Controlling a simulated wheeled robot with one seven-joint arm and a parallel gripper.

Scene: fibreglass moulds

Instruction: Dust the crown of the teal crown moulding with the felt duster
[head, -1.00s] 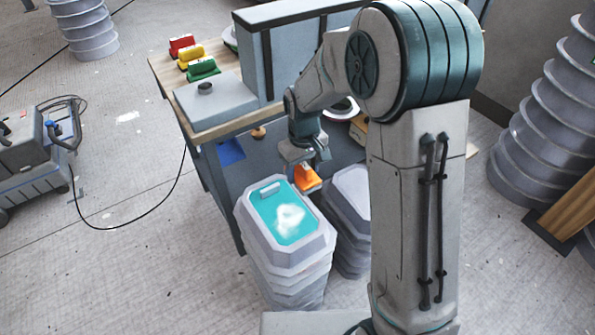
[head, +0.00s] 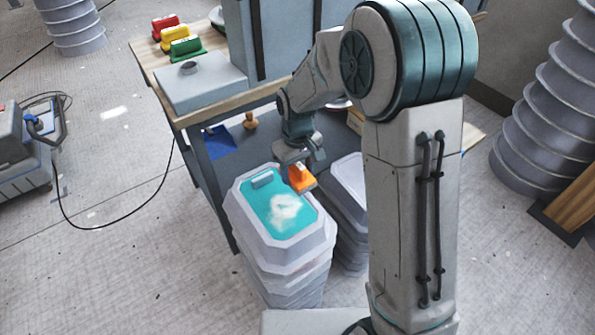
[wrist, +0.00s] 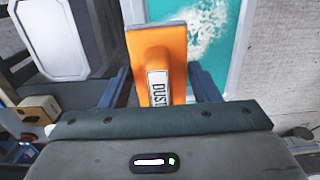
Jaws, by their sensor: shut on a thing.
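The teal crown (head: 265,197) is the top panel of a stacked grey-white moulding (head: 247,230) in the head view. It has a pale dusty patch (head: 284,211) near its middle and a small raised grey block at its far end. The teal panel also shows in the wrist view (wrist: 236,22), with white dust on it. My gripper (head: 296,163) is shut on an orange duster (head: 301,179), labelled "DUS…" in the wrist view (wrist: 157,55). The duster is at the right edge of the teal panel; I cannot tell whether it touches. Its felt face is hidden.
A second grey stack (head: 346,185) stands close on the right. Behind is a bench (head: 143,58) with red (head: 165,23), yellow (head: 173,33) and green (head: 187,46) handled blocks and a grey box (head: 200,85).

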